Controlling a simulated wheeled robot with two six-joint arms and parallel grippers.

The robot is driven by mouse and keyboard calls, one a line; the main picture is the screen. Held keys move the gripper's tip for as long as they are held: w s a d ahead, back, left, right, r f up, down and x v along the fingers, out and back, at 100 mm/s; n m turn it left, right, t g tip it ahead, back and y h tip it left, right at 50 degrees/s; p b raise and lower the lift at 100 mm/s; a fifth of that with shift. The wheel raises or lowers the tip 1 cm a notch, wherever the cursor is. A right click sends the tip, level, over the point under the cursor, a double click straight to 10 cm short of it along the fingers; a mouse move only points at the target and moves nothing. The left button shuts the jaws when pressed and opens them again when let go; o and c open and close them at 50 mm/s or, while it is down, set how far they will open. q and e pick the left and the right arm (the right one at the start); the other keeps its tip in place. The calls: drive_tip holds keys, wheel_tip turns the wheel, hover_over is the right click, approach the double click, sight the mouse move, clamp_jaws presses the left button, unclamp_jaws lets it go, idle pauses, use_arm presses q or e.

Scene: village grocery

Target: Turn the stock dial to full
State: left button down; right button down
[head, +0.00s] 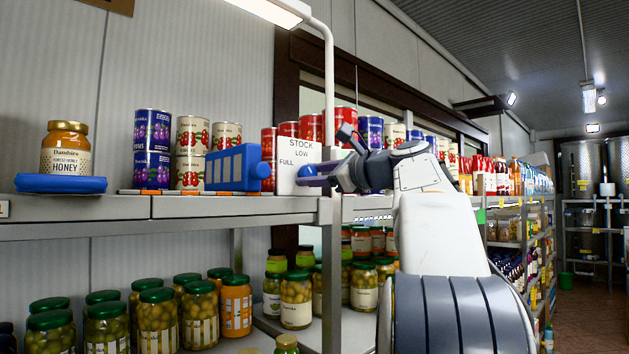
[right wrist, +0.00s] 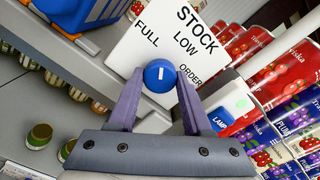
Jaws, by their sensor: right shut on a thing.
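The stock panel is a white board (head: 297,160) standing at the shelf's front edge, marked STOCK, FULL, LOW and, in the right wrist view (right wrist: 150,62), ORDER. Its round blue dial (right wrist: 159,77) bears a short white line. In the right wrist view that line points up the picture, between FULL and LOW and nearer FULL. My right gripper (head: 325,172) reaches the panel from the right. Its purple fingers (right wrist: 155,95) are shut on the dial, one on each side. In the head view the fingers hide most of the dial. My left gripper is not in view.
A blue slotted box (head: 236,168) stands just left of the panel. A white box labelled LAMP (right wrist: 229,107) is beside it on the right. Red cans and other tins (head: 152,150) line the shelf (head: 200,207). A honey jar (head: 66,150) sits on a blue stand.

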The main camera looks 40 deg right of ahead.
drive_tip(key=shift+n+b, duration=0.55)
drive_tip(key=shift+n, duration=1.55)
drive_tip(key=shift+c, duration=1.8)
unclamp_jaws()
drive_tip(key=s+b, duration=0.3)
drive_tip(key=s, duration=0.7)
drive_tip(key=shift+s+d, duration=0.25)
drive_tip(key=shift+d, duration=0.15)
